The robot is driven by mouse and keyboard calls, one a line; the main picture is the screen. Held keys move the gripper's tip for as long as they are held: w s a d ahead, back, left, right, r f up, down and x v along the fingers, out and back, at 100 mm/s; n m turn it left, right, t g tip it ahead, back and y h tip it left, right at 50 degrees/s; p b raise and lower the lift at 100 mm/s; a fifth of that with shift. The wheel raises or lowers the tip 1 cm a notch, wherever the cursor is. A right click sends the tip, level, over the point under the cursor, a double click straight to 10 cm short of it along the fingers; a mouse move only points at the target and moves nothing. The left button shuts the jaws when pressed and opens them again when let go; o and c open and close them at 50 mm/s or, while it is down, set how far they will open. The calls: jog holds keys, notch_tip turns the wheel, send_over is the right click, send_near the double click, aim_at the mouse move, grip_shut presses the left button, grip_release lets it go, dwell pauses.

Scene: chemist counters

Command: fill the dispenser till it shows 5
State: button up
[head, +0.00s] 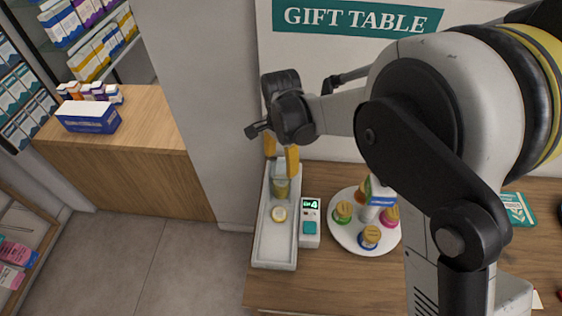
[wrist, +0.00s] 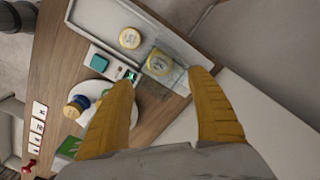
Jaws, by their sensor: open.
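The long pale dispenser tray (head: 262,250) lies on the wooden counter under the sign. Beside it on the right is a small white unit (head: 310,240) with a teal button (head: 309,228) and a display (head: 312,205) that reads 4. At the tray's back end stands a jar (head: 281,188) with a yellowish lid, and a second round yellow-lidded item (head: 279,214) sits nearer the front. My gripper (head: 281,160) is open, its yellow fingers pointing down above the back jar. In the wrist view the jar (wrist: 159,63) shows beyond and between the fingertips (wrist: 162,77), apparently not held.
A round white plate (head: 371,246) with several gold-lidded containers stands right of the unit, partly behind my arm. A box (head: 88,117) and small bottles sit on the left counter. A grey wall panel (head: 195,110) separates the two counters.

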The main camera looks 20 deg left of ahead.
notch_tip(320, 180, up, 11)
jog(key=shift+r, duration=0.2)
dwell(0.6)
jog(key=d+n+t+y+b, duration=0.2)
jog(key=d+b, duration=0.6)
jog(key=d, duration=1.3)
jog(key=s+d+f+n+t+b, duration=0.1)
jog(key=s+d+f+b, duration=0.2)
jog(key=d, duration=0.3)
jog(key=s+d+f+n+t+h+b, duration=0.1)
jog(key=s+d+f+t+b, duration=0.1)
jog(key=d, duration=0.4)
jog(key=s+d+f+n+t+h+b, duration=0.1)
jog(key=s+d+f+t+b, duration=0.1)
jog(key=s+d+f+b, duration=0.2)
jog(key=s+d+f, duration=0.1)
jog(key=s+d, duration=0.1)
jog(key=d, duration=0.1)
jog(key=shift+s+f, duration=0.15)
